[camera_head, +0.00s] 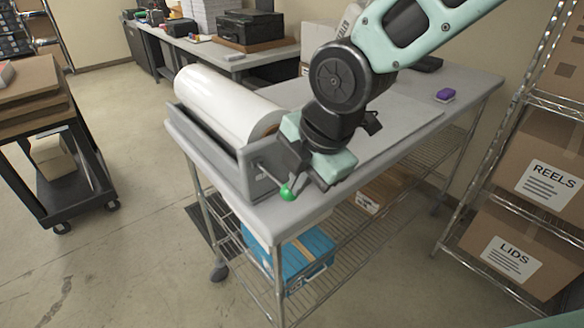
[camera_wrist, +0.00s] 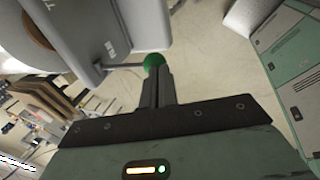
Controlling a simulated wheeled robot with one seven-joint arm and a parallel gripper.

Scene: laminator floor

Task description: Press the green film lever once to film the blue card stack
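The green film lever has a round green knob (camera_head: 288,192) on a thin metal rod at the near end of the grey laminator (camera_head: 222,147). In the wrist view the knob (camera_wrist: 154,60) sits just beyond my fingertips, with its rod running left to the machine. My gripper (camera_head: 303,187) is right beside the knob, and its fingers (camera_wrist: 158,82) are together with nothing seen between them. The fingertips overlap the knob's lower edge in the wrist view; I cannot tell if they touch it. No blue card stack can be made out; my arm covers part of the tabletop.
A white film roll (camera_head: 215,100) lies in the laminator on the grey table (camera_head: 400,125). A purple block (camera_head: 445,95) lies at the table's far right. A blue box (camera_head: 300,262) is on the wire shelf below. A black cart (camera_head: 75,180) stands left, and box shelving (camera_head: 490,175) right.

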